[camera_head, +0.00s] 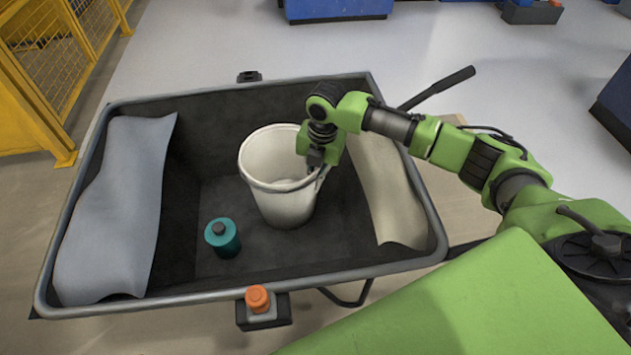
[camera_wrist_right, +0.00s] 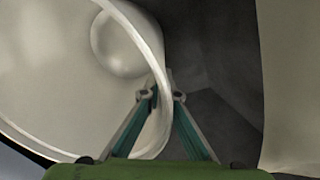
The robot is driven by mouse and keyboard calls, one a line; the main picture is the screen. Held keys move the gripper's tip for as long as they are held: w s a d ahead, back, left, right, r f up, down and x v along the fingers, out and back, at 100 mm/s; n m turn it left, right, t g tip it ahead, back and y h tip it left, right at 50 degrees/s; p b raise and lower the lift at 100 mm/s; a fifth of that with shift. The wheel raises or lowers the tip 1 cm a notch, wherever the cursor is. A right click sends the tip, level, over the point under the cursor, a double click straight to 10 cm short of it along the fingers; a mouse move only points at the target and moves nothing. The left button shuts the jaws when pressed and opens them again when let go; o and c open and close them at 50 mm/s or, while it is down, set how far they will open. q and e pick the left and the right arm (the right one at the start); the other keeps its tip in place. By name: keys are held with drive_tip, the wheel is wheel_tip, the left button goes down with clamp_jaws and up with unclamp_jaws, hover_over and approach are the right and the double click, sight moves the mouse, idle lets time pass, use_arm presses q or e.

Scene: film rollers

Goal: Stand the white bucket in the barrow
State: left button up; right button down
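The white bucket (camera_head: 284,205) is inside the dark grey barrow (camera_head: 240,283) in the head view, near the middle of the tub and roughly upright. I cannot tell for sure whether its base touches the tub floor. My right gripper (camera_head: 317,170) is at the right side of the bucket's rim. In the right wrist view the bucket (camera_wrist_right: 60,90) fills the left side, and the fingers of my right gripper (camera_wrist_right: 167,97) close on its wall, one inside and one outside. My left gripper is not in view.
A teal bottle (camera_head: 222,238) stands in the barrow left of the bucket. A grey-blue sheet (camera_head: 115,210) drapes over the left wall and a beige sheet (camera_head: 385,190) over the right. An orange knob (camera_head: 257,298) sits at the front rim. A yellow fence (camera_head: 60,60) stands at far left.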

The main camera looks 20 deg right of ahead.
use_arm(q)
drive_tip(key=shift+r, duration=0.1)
use_arm(e)
drive_tip(key=shift+r, duration=0.15)
drive_tip(key=c, duration=2.3)
unclamp_jaws()
wheel_tip(320, 180, up, 4)
drive_tip(key=shift+s+d+f+p, duration=0.1)
drive_tip(key=shift+p, duration=0.65)
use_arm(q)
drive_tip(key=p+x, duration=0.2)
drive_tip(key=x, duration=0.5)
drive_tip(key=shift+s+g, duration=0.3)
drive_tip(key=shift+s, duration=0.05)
use_arm(e)
drive_tip(key=r, duration=0.8)
drive_tip(key=shift+s+d, duration=0.25)
drive_tip(key=shift+s, duration=0.05)
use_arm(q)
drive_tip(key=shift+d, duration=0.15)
